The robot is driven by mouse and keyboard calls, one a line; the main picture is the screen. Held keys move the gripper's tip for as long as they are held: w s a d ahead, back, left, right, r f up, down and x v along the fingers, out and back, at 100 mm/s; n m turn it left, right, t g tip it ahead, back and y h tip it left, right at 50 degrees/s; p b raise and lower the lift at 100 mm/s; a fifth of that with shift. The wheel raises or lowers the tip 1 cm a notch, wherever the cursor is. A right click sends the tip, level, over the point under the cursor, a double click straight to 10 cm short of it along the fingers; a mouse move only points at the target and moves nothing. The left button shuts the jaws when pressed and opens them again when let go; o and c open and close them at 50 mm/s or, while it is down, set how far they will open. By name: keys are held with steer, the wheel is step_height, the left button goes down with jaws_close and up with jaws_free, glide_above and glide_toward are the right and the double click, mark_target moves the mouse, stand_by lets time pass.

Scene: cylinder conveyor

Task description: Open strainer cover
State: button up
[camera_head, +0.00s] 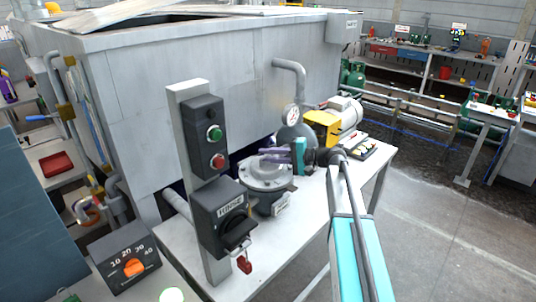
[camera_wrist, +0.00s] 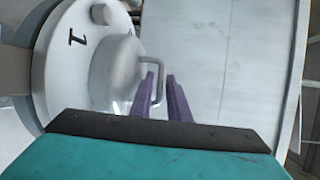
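The strainer is a grey metal housing with a round, bolted cover (camera_head: 262,172) on the white table in the head view. In the wrist view the cover (camera_wrist: 62,75) is at the left, with a raised dome, a bolt and a "1" mark. A bent metal handle (camera_wrist: 159,74) sticks out from the dome's right side. My gripper (camera_head: 265,151) is just above the cover in the head view. In the wrist view its purple fingers (camera_wrist: 161,76) stand apart, one on each side of the handle, with small gaps visible. The cover appears closed on the housing.
The white table (camera_head: 290,245) has bare room in front.

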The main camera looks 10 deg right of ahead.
steer(key=shift+a, duration=0.15)
jaws_close()
stand_by(1.4)
steer(key=shift+w+d, duration=0.1)
steer(key=shift+d, duration=0.15)
steer(key=shift+a, duration=0.15)
